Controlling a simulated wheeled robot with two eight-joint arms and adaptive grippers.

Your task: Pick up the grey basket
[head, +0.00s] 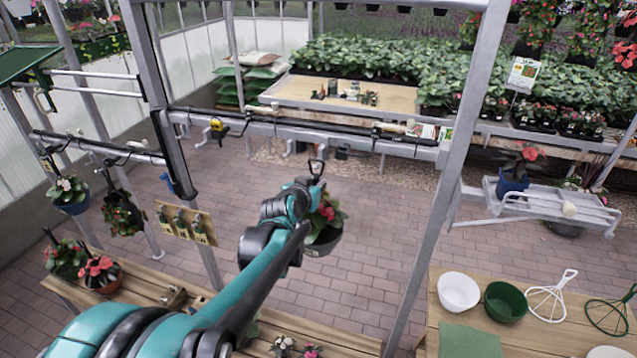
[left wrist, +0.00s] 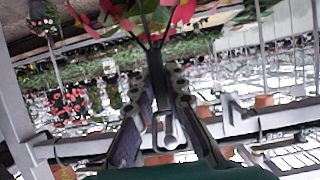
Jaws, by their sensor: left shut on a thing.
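The grey basket (head: 322,243) is a dark round hanging pot with green leaves and red flowers. It hangs just beyond and below the end of my left arm in the middle of the head view. My left gripper (head: 307,190) is shut on the basket's hanger, whose hook end (head: 316,167) sticks up above it. In the left wrist view, my left gripper (left wrist: 165,95) has its fingers together around the dark hanger, with red flowers (left wrist: 180,12) and leaves at the top edge. The basket's body is not clear there. My right gripper is not in view.
A metal frame with a horizontal rail (head: 300,130) stands beyond the basket. Hanging pots (head: 70,195) are at left. A wooden table (head: 415,340) at right holds a white bowl (head: 458,292), a green bowl (head: 505,301) and wire hangers (head: 551,296). The brick floor behind is clear.

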